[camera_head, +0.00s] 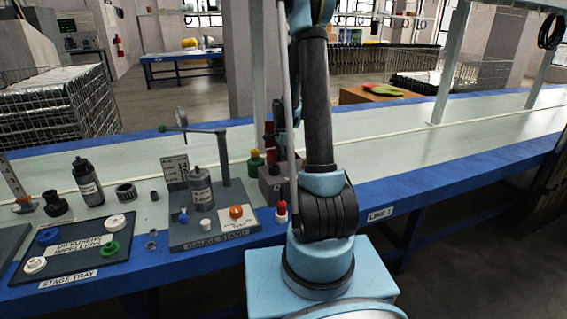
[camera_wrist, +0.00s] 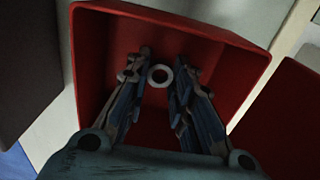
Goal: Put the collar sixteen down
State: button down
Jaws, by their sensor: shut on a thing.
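In the wrist view my gripper (camera_wrist: 162,75) is shut on a small pale ring (camera_wrist: 152,80), which sits between the two fingers near their tips. This ring looks like a collar, but no number on it can be read. A red open bin (camera_wrist: 235,50) lies beneath and around the fingers, its floor in shadow. I cannot tell how high the ring is above the bin floor. In the head view my arm hides the gripper and the ring.
A second red surface (camera_wrist: 290,120) lies right of the bin. In the head view, the stage tray (camera_head: 100,262) holds white, blue and green round parts. The bench at right is clear.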

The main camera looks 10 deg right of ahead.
jog(key=c, duration=1.4)
grip_release()
jog(key=shift+f, duration=0.1)
notch_tip(320, 180, up, 12)
jog(key=s+r+n, duration=0.4)
jog(key=s+r, duration=0.1)
jog(key=s, duration=0.5)
jog(key=s+f+n, duration=0.2)
jog(key=s+n, duration=0.2)
jog(key=s, duration=0.5)
jog(key=s+f+n+t, duration=0.1)
jog(key=s+n, duration=0.3)
jog(key=s, duration=0.5)
jog(key=s+f+n+t, duration=0.1)
jog(key=s+f+n, duration=0.2)
jog(key=s, duration=0.6)
jog(key=shift+d+n, duration=0.15)
jog(key=shift+n, duration=0.25)
